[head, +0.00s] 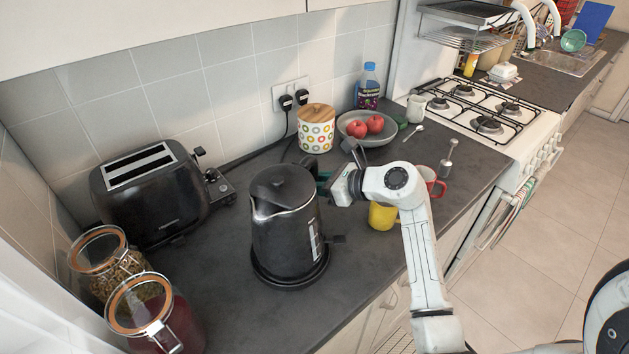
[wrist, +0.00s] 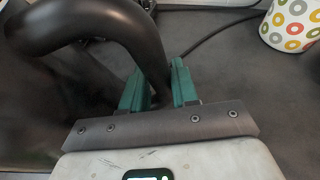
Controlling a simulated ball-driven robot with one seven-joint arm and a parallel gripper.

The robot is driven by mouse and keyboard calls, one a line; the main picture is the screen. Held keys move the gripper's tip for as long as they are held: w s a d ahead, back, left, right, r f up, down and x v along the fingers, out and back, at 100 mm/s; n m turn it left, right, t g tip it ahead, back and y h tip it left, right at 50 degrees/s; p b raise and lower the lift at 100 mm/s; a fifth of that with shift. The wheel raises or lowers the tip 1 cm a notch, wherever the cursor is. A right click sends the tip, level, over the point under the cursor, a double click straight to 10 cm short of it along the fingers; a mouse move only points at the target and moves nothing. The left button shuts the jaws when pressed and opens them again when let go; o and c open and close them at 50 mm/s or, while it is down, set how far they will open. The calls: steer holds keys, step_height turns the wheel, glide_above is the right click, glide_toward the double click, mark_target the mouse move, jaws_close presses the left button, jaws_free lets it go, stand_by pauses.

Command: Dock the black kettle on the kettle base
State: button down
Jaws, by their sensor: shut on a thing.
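The black kettle (head: 283,222) stands upright near the counter's front edge, with its lid closed and spout toward the left. The round black kettle base (head: 290,280) shows as a dark rim under and around the kettle's bottom. I cannot tell whether the kettle is fully seated or slightly above it. My gripper (head: 324,182) is at the kettle's right side, on its handle. In the wrist view, the green fingers of my gripper (wrist: 158,88) are closed around the lower end of the curved black handle (wrist: 115,30). The kettle's body is mostly hidden there.
A black toaster (head: 155,193) stands left of the kettle, with glass jars (head: 150,318) at the front left. A patterned canister (head: 316,130) and a fruit bowl (head: 352,126) are behind. A yellow mug (head: 381,216) and a red mug (head: 430,181) stand close to my arm.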

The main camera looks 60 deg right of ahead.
steer(key=shift+f+b, duration=0.25)
steer(key=shift+b, duration=0.05)
stand_by(0.4)
steer(key=c, duration=1.1)
jaws_free()
steer(key=shift+c, duration=0.2)
steer(key=shift+f, duration=0.2)
steer(key=p+v, duration=0.5)
steer(key=v, duration=0.6)
